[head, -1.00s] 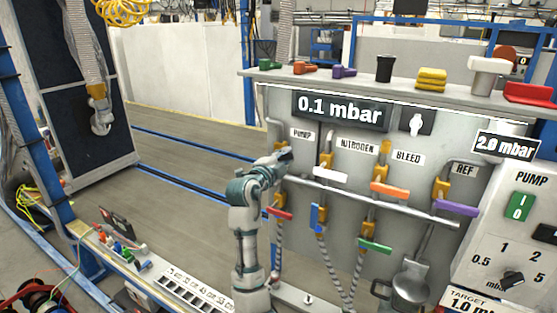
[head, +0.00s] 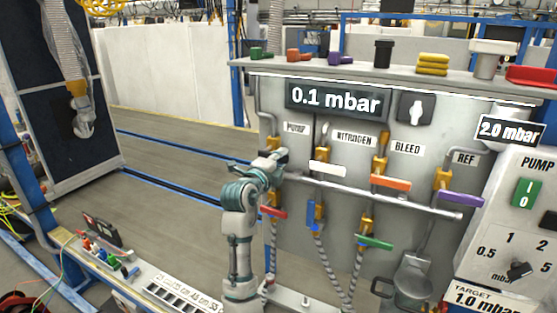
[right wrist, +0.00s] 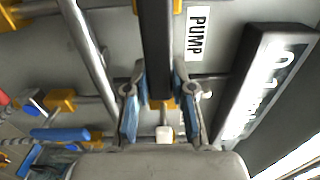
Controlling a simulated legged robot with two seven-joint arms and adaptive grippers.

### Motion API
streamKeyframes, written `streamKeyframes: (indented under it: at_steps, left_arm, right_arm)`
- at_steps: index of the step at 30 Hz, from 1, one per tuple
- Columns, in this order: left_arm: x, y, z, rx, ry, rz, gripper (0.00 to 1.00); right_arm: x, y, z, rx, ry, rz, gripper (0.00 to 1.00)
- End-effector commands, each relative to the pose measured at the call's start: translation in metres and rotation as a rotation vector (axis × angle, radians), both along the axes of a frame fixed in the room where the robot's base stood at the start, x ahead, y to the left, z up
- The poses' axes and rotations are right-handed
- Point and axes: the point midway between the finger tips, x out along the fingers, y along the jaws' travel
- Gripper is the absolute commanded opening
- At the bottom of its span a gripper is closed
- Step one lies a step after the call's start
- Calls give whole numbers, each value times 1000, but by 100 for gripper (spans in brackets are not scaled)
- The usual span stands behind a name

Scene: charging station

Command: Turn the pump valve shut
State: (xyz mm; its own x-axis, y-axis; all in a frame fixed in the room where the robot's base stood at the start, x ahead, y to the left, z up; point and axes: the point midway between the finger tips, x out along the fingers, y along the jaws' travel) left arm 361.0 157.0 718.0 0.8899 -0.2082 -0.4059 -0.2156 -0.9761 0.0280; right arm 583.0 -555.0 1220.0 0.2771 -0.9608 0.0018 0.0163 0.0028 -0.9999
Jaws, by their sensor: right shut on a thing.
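The PUMP label (head: 295,128) is on the grey valve panel. The yellow pump valve body (head: 272,143) shows just below it. My right gripper (head: 277,158) is at this valve and hides most of its handle in the head view. In the right wrist view, a dark bar-shaped pump valve handle (right wrist: 157,40) runs between the two blue-grey fingers of my right gripper (right wrist: 160,78). The fingers are shut on it, one on each side. The PUMP label also shows in the right wrist view (right wrist: 197,33). My left gripper is not in view.
A white handle (head: 328,168), an orange handle (head: 390,182) and a purple handle (head: 461,199) are on valves to the right. Red (head: 273,211) and green (head: 375,241) handles are lower. A horizontal pipe (head: 345,189) crosses the panel. The display (head: 338,98) reads 0.1 mbar.

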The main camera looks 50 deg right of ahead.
Motion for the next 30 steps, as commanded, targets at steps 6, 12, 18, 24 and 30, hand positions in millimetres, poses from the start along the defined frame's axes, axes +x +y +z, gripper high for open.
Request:
streamKeyframes:
  at_steps: [6,12,18,24,30]
  left_arm:
    - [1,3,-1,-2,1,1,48]
    - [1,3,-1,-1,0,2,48]
    - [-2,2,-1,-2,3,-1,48]
    - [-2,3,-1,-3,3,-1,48]
    - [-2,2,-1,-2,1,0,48]
  right_arm:
    - [1,1,3,-5,-7,7,31]
    - [0,3,3,-5,-5,5,50]
    - [-2,6,4,-6,-3,4,50]
    - [-8,34,3,-6,-4,6,50]
    - [-20,75,0,-2,-3,6,50]
